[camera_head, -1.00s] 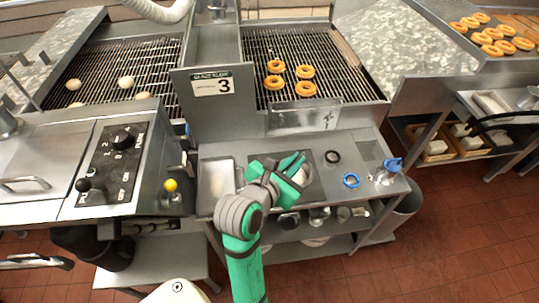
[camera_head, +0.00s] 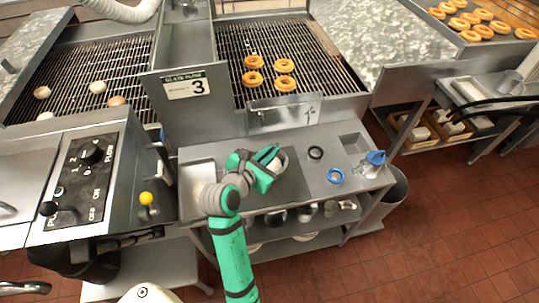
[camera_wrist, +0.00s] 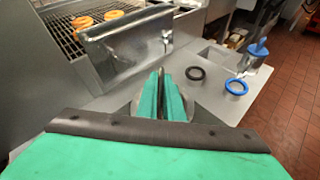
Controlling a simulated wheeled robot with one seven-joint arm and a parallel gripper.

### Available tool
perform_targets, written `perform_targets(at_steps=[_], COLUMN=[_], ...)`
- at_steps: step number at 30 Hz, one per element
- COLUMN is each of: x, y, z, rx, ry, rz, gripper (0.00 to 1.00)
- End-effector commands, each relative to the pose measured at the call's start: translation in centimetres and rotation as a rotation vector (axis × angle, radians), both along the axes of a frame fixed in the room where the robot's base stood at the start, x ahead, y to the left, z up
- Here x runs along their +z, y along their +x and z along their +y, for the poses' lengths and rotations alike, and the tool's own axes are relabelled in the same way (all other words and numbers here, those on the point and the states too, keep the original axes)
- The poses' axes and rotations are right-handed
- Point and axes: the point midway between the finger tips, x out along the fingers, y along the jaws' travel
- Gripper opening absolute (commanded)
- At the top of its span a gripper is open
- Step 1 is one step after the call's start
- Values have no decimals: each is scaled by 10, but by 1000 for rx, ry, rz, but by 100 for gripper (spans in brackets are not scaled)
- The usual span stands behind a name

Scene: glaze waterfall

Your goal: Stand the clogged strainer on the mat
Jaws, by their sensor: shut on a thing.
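My gripper (camera_head: 271,158) is over the steel counter (camera_head: 350,190), with its green fingers shut on a thin dark part between them. The wrist view shows the two fingers (camera_wrist: 163,88) nearly together. The held thing appears to be the strainer (camera_head: 284,160), a pale, round piece just behind the fingers. Most of it is hidden by the gripper, so its tilt and any clog cannot be told. A dark grey rectangle, which looks like the mat (camera_head: 295,190), lies on the counter below and right of the gripper. I cannot tell whether the strainer touches it.
A black ring (camera_head: 316,153), a blue ring (camera_head: 335,176) and a blue-topped jug (camera_head: 374,160) stand right of the gripper. A steel tray (camera_head: 197,178) is at left. The sign panel (camera_head: 188,95) and doughnut conveyor (camera_head: 290,60) rise behind.

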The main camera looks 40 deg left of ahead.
Motion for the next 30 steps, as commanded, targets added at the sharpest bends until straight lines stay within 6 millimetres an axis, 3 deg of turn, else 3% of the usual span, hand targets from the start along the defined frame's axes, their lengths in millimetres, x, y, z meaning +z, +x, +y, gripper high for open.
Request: perform_targets(at_steps=[5,12,23,26,30], x=[-8,-39,-43,-43,-43], y=[-2,-3,-4,-3,-1], z=[10,16,17,16,14], rx=[11,17,19,16,13], ry=[-1,-1,1,0,1], rz=[0,1,-2,0,0], gripper=[0,0,0,25,25])
